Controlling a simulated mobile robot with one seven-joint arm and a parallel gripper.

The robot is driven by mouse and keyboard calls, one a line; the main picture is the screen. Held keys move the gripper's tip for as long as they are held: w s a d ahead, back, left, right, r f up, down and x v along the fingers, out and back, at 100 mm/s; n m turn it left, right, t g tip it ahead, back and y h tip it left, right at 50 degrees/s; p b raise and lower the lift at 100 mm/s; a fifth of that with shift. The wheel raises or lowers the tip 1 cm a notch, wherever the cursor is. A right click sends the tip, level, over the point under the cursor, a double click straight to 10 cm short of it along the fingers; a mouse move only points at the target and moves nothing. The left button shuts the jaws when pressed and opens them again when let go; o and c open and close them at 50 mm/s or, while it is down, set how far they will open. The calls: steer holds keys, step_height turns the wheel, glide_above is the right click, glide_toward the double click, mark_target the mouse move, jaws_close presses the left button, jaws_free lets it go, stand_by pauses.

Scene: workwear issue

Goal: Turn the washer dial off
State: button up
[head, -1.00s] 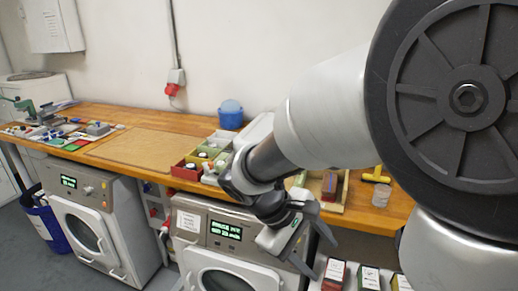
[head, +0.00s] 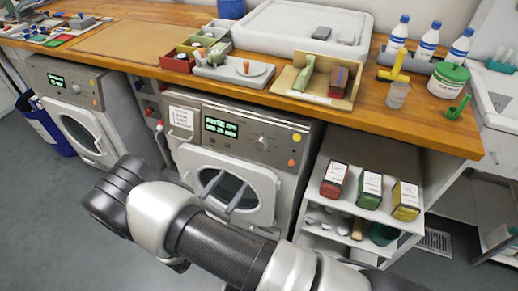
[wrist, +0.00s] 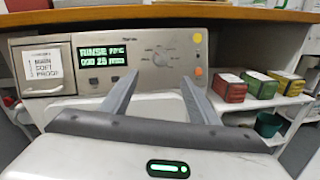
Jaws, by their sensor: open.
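The middle washer (head: 190,108) has a grey control panel with a lit green display (head: 221,127), which appears to read RINSE, and a round dial (head: 262,143) to its right. In the wrist view the dial (wrist: 160,57) is upper centre, with marks around it; its exact setting is too small to read. My gripper (head: 230,184) is open and empty in front of the washer's round door, below the panel. In the wrist view the gripper's fingers (wrist: 162,80) point toward the panel, spread on either side below the dial and apart from it.
Another washer (head: 68,78) with a lit display stands left. The wooden worktop (head: 430,117) overhangs the panel. An orange button (wrist: 197,38) and a yellow one sit right of the dial. Shelves with red, green and yellow boxes (head: 370,188) stand at right.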

mark_target(259, 146)
steer(key=x, duration=1.7)
steer(key=shift+d+b, duration=0.15)
steer(key=shift+b, duration=0.2)
steer(key=shift+s, duration=0.1)
steer(key=c, duration=1)
steer(key=shift+c, duration=0.2)
steer(key=shift+m+h+b, duration=0.3)
steer(key=shift+m+b, duration=0.05)
steer(key=shift+m, duration=0.15)
steer(key=m+g+b, duration=0.1)
steer(key=m, duration=0.2)
steer(key=shift+m+h+b, duration=0.3)
steer(key=shift+h+b, duration=0.1)
steer(key=m+g+b, duration=0.1)
steer(key=m, duration=0.1)
steer(key=m+g+b, duration=0.1)
steer(key=m, duration=0.2)
steer(key=shift+r+m+h, duration=0.1)
steer(key=shift+m+h, duration=0.2)
